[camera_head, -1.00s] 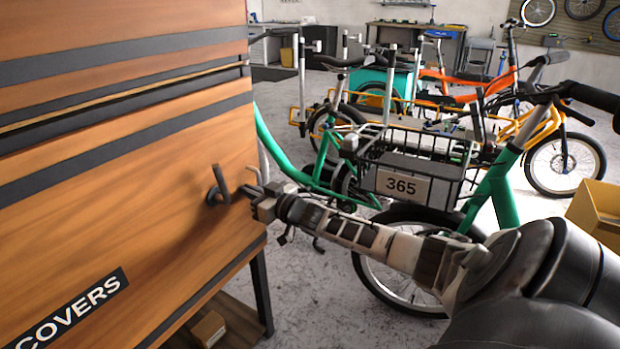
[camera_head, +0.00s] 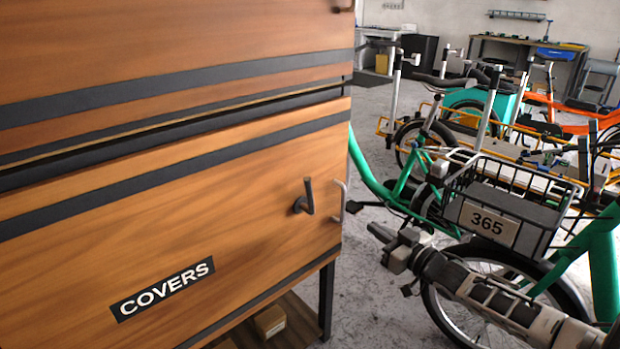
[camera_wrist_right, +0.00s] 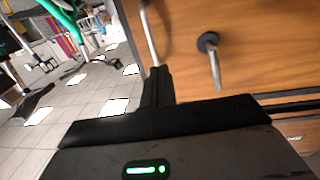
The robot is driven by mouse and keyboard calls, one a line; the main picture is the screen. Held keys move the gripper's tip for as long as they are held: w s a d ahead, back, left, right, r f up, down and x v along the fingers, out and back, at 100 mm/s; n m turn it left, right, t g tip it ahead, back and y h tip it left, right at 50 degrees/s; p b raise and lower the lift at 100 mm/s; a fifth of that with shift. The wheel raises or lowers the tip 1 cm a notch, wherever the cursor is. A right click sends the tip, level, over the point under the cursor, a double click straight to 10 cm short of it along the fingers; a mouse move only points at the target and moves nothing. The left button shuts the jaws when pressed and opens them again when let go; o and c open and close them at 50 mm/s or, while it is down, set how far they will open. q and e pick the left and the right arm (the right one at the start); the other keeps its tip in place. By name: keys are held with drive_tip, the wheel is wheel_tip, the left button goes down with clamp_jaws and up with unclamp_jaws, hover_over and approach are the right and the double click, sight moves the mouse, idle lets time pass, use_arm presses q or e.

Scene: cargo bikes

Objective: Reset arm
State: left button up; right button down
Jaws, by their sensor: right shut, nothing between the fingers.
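My right gripper (camera_head: 379,231) is shut and empty in the head view, to the right of the wooden cabinet's COVERS door (camera_head: 200,230). It is apart from the dark door handle (camera_head: 304,198) and the thin metal handle (camera_head: 342,202) at the door's edge. The right wrist view shows my gripper's dark fingers (camera_wrist_right: 158,88) close together, with the dark handle (camera_wrist_right: 211,58) to their right and the thin metal bar (camera_wrist_right: 149,30) just beyond them. Whether the fingers touch the bar cannot be told. My left gripper is not in view.
A green cargo bike with a wire basket and a 365 plate (camera_head: 489,222) stands close behind my right arm. Orange and yellow bikes stand farther back. A small box (camera_head: 270,321) sits on the shelf under the cabinet. Grey floor is open between cabinet and bikes.

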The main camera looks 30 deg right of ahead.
drive_tip(key=s+a+f+g+y+p, duration=0.15)
drive_tip(key=s+a+f, duration=0.3)
drive_tip(key=a, duration=0.55)
drive_tip(key=s+a+f+g+p, duration=0.25)
drive_tip(key=s+a, duration=0.25)
drive_tip(key=a, duration=0.4)
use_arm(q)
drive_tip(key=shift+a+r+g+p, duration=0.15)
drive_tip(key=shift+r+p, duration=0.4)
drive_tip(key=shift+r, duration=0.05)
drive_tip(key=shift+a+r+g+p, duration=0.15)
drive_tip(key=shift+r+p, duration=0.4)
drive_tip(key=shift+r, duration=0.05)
use_arm(e)
drive_tip(key=s+a+r+g, duration=0.1)
drive_tip(key=s+a, duration=0.3)
drive_tip(key=a, duration=0.2)
drive_tip(key=s+a+r+n+g, duration=0.1)
drive_tip(key=s+a+r+g, duration=0.1)
drive_tip(key=s+a, duration=0.3)
drive_tip(key=shift+a+r, duration=0.25)
drive_tip(key=shift+a, duration=0.95)
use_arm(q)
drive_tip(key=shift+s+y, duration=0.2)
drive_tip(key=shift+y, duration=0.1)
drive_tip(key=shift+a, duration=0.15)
use_arm(e)
drive_tip(key=shift+w+a, duration=0.1)
drive_tip(key=shift+a, duration=0.05)
